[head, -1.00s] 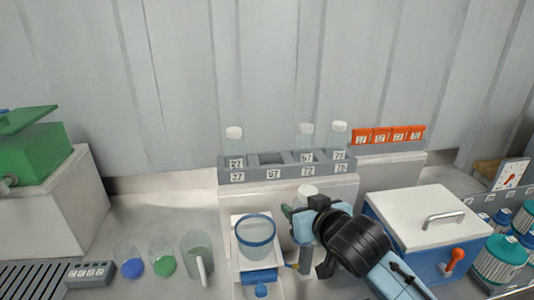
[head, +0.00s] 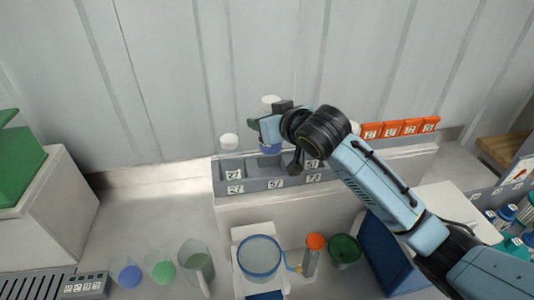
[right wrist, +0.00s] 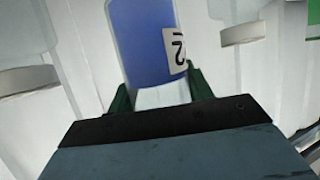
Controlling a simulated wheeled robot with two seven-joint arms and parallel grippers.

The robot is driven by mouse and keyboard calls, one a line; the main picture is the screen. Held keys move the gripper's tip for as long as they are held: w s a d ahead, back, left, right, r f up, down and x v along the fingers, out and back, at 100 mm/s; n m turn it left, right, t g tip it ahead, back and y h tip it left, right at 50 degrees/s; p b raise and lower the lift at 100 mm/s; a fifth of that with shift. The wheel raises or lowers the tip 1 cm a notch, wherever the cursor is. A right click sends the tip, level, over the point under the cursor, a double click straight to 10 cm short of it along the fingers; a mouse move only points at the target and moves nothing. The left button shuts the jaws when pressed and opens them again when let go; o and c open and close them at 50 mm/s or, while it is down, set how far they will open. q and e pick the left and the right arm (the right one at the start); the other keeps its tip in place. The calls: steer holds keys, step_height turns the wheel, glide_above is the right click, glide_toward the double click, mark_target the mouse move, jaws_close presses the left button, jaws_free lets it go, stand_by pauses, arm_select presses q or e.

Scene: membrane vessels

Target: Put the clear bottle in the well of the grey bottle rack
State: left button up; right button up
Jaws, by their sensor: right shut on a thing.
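The clear bottle (head: 270,148) has a white cap, a number label and blue contents low down. My right gripper (head: 268,122) is shut on it near its cap and holds it upright over the grey bottle rack (head: 255,186). It is above the second well from the left, the one with no bottle standing in it. I cannot tell whether its base is inside the well mouth. In the right wrist view the bottle (right wrist: 145,45) is between the green fingers (right wrist: 160,95). My left gripper is not in view.
A white-capped bottle (head: 229,142) stands in the rack's left well; bottles on the right are partly hidden by my arm. Orange blocks (head: 398,128) stand right of the rack. A blue-rimmed beaker (head: 259,257), an orange-capped tube (head: 313,250) and a green cup (head: 345,250) stand in front.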

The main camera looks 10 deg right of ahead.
mark_target(268, 150)
steer(key=f, duration=0.2)
steer(key=s+f, duration=0.1)
steer(key=f, duration=0.1)
step_height(268, 150, down, 4)
steer(key=shift+w+r+p, duration=0.1)
steer(key=shift+w+p, duration=0.05)
steer(key=shift+p, duration=0.3)
steer(key=shift+f, duration=0.2)
steer(key=o, duration=0.8)
steer(key=shift+f, duration=0.1)
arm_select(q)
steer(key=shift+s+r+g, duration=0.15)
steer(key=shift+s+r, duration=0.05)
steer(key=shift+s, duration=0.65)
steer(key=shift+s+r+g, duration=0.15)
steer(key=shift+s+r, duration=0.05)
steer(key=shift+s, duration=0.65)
arm_select(e)
steer(key=o, duration=0.4)
